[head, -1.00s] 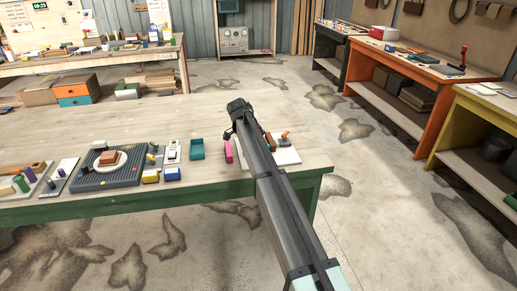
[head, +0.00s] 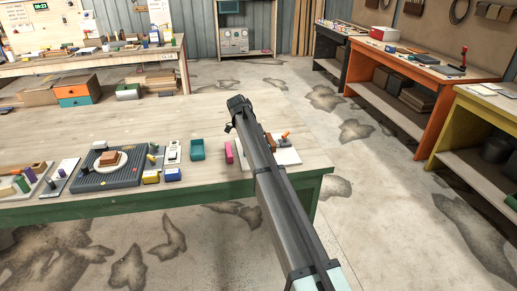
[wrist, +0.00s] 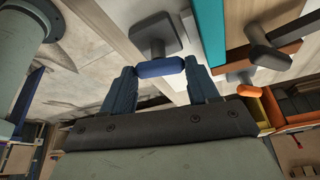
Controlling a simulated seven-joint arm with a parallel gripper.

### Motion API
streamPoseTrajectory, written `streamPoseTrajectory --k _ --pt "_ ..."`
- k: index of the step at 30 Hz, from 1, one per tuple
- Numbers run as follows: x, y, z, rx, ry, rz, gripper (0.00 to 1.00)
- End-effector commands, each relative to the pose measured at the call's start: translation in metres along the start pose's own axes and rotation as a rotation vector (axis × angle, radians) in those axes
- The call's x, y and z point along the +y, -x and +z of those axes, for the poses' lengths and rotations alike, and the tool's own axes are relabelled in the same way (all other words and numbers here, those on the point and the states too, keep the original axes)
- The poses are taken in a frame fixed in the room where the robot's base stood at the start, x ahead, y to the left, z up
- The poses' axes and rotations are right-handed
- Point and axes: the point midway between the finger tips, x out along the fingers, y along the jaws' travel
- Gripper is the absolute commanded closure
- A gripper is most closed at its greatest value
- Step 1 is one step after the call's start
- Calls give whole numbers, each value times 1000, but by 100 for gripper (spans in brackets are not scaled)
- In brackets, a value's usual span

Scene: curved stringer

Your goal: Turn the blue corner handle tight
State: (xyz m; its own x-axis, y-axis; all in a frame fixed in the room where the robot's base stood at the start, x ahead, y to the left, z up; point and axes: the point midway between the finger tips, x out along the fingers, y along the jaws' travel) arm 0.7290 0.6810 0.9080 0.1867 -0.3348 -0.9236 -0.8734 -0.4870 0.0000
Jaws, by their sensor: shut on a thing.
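The blue corner handle (wrist: 160,68) shows in the wrist view as a short rounded bar on a grey stem and square grey base. My gripper (wrist: 161,72) has one dark finger at each end of the bar and is shut on it. The base sits on a pale plate (wrist: 160,15). In the head view, my arm hides the blue handle and the fingers. Part of the white plate (head: 288,156) shows there beside my arm, at the right end of the near bench.
A similar orange handle (wrist: 247,76) stands to the right in the wrist view, near my right finger. A pink block (head: 229,153) and a teal tray (head: 197,149) lie left of my arm. The bench (head: 110,112) is fairly clear behind them.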

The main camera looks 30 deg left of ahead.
Motion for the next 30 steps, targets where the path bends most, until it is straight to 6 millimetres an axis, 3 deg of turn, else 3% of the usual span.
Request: streamPoseTrajectory --k 8,9,16,25,30 --pt "0 0 1 -2 -3 0 71" --pt "0 0 1 -2 -2 0 37" --pt "0 0 0 -1 -1 0 15" --pt "0 2 0 -1 0 0 15" --pt "-1 19 0 -1 0 -2 15"
